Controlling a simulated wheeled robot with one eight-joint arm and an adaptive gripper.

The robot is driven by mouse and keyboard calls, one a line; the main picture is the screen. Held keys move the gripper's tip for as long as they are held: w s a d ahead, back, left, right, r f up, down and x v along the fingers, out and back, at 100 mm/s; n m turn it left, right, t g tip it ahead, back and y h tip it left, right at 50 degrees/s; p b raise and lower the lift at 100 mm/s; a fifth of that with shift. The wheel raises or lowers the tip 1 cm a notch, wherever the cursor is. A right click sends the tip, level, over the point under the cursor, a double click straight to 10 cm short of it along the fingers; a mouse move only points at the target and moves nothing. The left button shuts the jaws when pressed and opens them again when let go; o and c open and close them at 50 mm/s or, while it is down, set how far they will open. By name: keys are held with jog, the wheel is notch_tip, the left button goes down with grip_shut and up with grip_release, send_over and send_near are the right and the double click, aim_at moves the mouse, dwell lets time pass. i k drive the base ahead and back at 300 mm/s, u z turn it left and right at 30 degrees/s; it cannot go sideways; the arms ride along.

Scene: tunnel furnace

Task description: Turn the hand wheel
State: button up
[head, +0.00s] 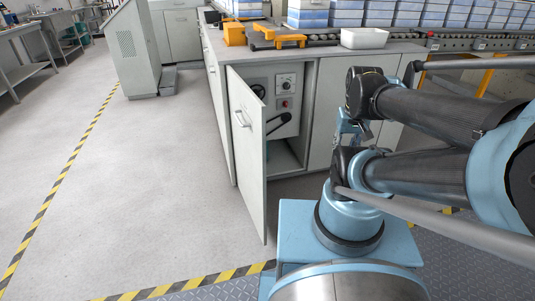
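The hand wheel (258,91) is a small dark round wheel on a grey control panel inside an open cabinet. The open door (252,165) hides part of it on the left. The door stands swung out toward me and has a dark handle (240,118). My gripper (350,127) appears as small light-blue parts below the dark wrist, to the right of the cabinet opening and apart from the wheel in the picture. It is small and partly hidden by my arm, so its finger state is unclear.
The panel also bears a dial (285,83), a red button (284,103) and a black lever (279,122). The counter above holds an orange tool (277,38), a white tray (364,39) and blue-white boxes (307,15). Floor left of the door is clear.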

aim_at(255, 91)
jog(key=z, duration=0.1)
jog(key=k, duration=0.95)
jog(key=u, duration=0.75)
jog(key=i, duration=1)
jog(key=z, duration=0.3)
